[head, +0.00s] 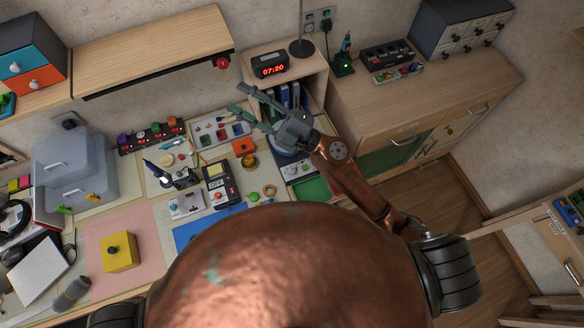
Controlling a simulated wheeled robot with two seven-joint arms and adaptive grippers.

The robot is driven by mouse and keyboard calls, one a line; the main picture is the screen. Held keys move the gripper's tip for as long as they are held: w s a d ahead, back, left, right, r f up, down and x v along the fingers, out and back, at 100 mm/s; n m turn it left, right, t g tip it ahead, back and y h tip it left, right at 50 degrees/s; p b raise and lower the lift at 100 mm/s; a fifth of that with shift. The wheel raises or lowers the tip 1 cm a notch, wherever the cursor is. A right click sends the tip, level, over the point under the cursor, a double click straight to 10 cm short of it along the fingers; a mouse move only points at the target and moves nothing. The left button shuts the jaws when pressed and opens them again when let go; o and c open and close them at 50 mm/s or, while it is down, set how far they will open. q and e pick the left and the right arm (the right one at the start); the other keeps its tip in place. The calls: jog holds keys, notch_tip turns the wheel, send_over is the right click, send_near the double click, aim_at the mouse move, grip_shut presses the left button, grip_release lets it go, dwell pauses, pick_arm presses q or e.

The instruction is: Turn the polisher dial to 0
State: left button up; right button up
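My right gripper (237,97) reaches over the back right of the desk, its fingers spread and pointing left. It is open, with nothing visible between the fingers. Below its palm stands a machine with a pale front panel (297,169), which may be the polisher. The hand and wrist cover much of its top. Small controls show on the panel, but I cannot make out the dial or its setting. The fingertips lie to the upper left of this panel in the picture; I cannot tell whether the hand touches the machine. My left gripper is not in view.
A small shelf with a red-lit clock (271,67) stands behind the hand. A white tray of small parts (205,133) lies left of it. A black meter (219,184), an orange box (243,146) and a yellow box (119,252) are on the crowded desk.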

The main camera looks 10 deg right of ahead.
jog(key=s+a+f+n+g+h, duration=0.2)
jog(key=s+a+f+n+g, duration=0.25)
jog(key=f+g, duration=0.2)
jog(key=s+a+f+n+g+h, duration=0.1)
jog(key=s+a+f+n+g, duration=0.3)
jog(key=a+f+n+g, duration=0.3)
jog(key=t+h, duration=0.1)
jog(key=h, duration=1.4)
send_over(292, 170)
jog(key=shift+m, duration=0.45)
jog(key=f, duration=1.9)
jog(key=shift+a+f, duration=0.2)
jog(key=shift+d+f, duration=0.2)
jog(key=shift+f, duration=0.1)
notch_tip(292, 170, down, 7)
jog(key=shift+f, duration=0.1)
jog(key=shift+c, duration=0.7)
